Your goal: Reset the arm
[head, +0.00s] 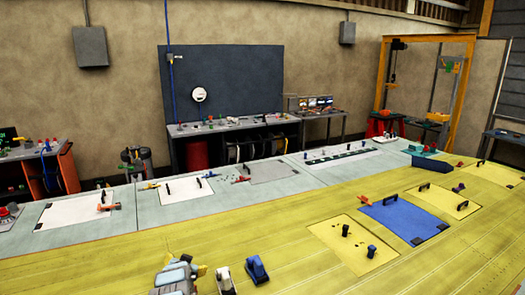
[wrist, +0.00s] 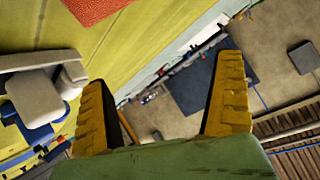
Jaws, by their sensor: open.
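My gripper (wrist: 165,105) shows in the wrist view with its two yellow ridged fingers spread wide apart and nothing between them. Its green body fills the bottom of that view. The wrist view is tilted, with the yellow wing surface (wrist: 150,40) at the upper left and the room's wall and floor beyond the fingers. In the head view, part of my arm shows at the bottom, left of centre, and I cannot make out the fingers there.
The long yellow wing skin (head: 300,240) fills the front, with a blue panel (head: 405,218) and handled plates on it. A grey strip with white plates (head: 72,211) runs behind. A workbench (head: 235,125) and an orange frame (head: 467,95) stand at the back. A blue-grey clamp (head: 257,270) is near my arm.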

